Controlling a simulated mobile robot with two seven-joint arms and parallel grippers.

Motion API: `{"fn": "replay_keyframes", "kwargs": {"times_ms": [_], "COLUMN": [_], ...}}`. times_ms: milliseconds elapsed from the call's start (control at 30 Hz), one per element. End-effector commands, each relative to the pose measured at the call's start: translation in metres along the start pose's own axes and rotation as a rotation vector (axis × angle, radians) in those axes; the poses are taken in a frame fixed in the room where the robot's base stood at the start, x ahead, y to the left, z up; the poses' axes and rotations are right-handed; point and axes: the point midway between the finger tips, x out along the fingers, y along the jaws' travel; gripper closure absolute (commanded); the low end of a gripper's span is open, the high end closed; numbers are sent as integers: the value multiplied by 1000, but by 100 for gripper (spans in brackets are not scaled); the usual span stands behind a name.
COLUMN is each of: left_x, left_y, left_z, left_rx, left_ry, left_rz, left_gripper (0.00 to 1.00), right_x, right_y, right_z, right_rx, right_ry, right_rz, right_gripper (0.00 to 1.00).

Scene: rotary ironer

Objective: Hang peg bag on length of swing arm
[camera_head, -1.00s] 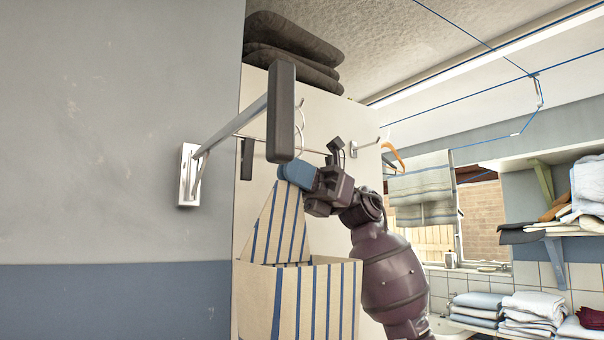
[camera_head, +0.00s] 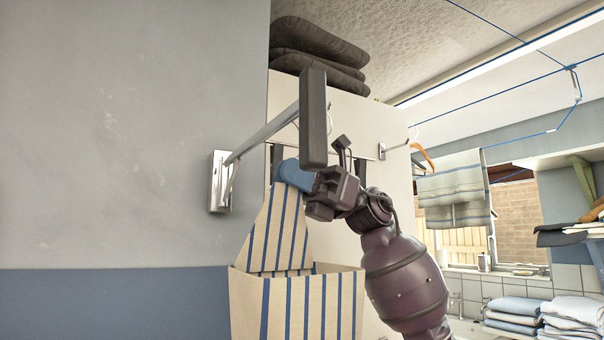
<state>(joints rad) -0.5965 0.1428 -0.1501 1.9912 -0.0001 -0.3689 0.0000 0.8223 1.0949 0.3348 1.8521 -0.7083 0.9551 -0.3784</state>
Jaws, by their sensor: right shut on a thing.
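The peg bag (camera_head: 290,302) is cream with blue stripes, open-topped, with a pointed back panel that rises to a blue top piece. My right gripper (camera_head: 310,184) is shut on the bag at this top, and the bag hangs upright below it. The swing arm (camera_head: 268,130) is a metal bar sloping up from a wall bracket (camera_head: 219,182) to a dark upright end pad (camera_head: 313,118). The gripper is just below the pad in the picture. A pale hook (camera_head: 329,120) shows only at the pad's right edge; the pad hides the rest. My left gripper is not in view.
A cream panel (camera_head: 360,115) stands behind, with dark cushions (camera_head: 318,45) on top. A striped towel (camera_head: 454,190) hangs near the window. Folded towels (camera_head: 515,315) lie at lower right.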

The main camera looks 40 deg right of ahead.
Motion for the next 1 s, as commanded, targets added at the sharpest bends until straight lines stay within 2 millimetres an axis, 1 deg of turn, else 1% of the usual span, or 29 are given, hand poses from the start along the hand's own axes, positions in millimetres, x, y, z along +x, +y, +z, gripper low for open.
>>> {"fn": "replay_keyframes", "kwargs": {"times_ms": [300, 700, 800, 1000], "left_x": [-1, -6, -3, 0], "left_y": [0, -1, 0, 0], "left_z": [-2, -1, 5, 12], "left_rx": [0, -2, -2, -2], "left_ry": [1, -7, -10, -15], "left_rz": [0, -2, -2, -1], "left_gripper": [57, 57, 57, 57], "right_x": [17, 39, 38, 40], "right_y": [0, -1, -1, -1], "right_z": [-5, -12, -20, -30], "right_rx": [0, -1, 0, 1], "right_ry": [0, 0, 0, -1], "right_rz": [1, 1, 0, -1], "right_gripper": [100, 100, 100, 100]}}
